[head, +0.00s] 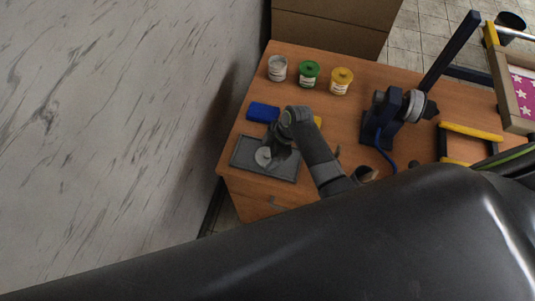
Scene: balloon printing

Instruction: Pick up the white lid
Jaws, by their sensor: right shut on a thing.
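The white lid (263,157) is a small pale disc at the grey tray (246,162) on the near left part of the wooden table. My right gripper (272,157) is over the tray, shut on the lid's right side. The fingertips are dark and partly hidden by the wrist, and I cannot tell whether the lid still touches the tray. My left gripper does not show.
White, green and yellow jars (277,68) (309,73) (340,80) stand along the table's back. A blue block (263,112) lies behind the tray. A dark blue machine (394,110) and a yellow-edged frame (470,132) stand to the right.

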